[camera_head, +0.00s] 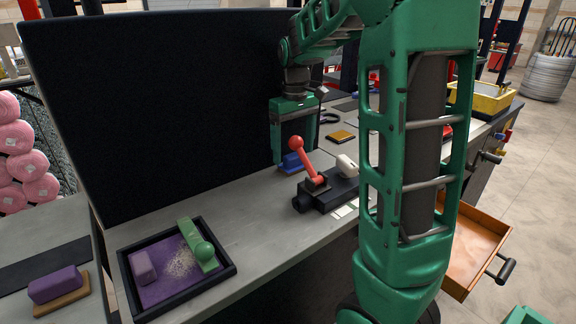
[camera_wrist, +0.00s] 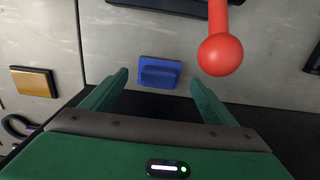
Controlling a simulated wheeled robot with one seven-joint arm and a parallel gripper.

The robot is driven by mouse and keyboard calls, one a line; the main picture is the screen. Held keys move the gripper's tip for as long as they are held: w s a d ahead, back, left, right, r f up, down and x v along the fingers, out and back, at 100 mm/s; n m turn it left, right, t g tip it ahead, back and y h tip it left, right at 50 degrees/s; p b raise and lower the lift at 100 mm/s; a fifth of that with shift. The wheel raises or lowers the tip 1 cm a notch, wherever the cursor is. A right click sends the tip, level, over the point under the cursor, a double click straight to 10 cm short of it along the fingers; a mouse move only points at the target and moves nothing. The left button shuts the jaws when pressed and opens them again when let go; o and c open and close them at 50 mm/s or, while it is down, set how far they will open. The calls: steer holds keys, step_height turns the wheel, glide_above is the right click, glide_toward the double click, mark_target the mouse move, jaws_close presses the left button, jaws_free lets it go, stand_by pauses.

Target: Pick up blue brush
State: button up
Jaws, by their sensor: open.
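The blue brush (camera_wrist: 159,74) lies on the grey worktop, ahead of and between my two open fingers in the wrist view. In the head view the blue brush (camera_head: 291,164) shows partly, below my gripper and behind the red lever. My gripper (camera_head: 292,164) points down above it in the head view. In the wrist view my gripper (camera_wrist: 158,83) has its green fingers wide apart, with nothing between their tips touching them. Whether the fingertips reach down to the brush's height is hard to tell.
A red ball-topped lever (camera_head: 298,146) on a black base (camera_head: 318,198) stands close beside the brush. A yellow-topped block (camera_wrist: 34,81) lies to its left in the wrist view. A black tray (camera_head: 219,282) is at front left. A dark panel (camera_head: 150,110) stands behind the worktop. An orange drawer (camera_head: 478,240) is open at right.

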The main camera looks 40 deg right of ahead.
mark_target(295, 155)
steer(key=shift+s+d+f, duration=0.1)
steer(key=shift+d+f, duration=0.05)
steer(key=shift+f, duration=1.6)
steer(key=c, duration=1.1)
steer(key=shift+c, duration=0.2)
steer(key=shift+r, duration=0.15)
steer(key=shift+r, duration=0.6)
steer(key=r, duration=0.3)
steer(key=d+r, duration=0.1)
steer(key=r, duration=0.1)
steer(key=shift+s+r, duration=0.2)
steer(key=shift+r, duration=0.15)
steer(key=s+d, duration=0.3)
steer(key=d, duration=0.4)
steer(key=s+d, duration=0.4)
steer(key=d, duration=0.4)
steer(key=shift+d, duration=0.2)
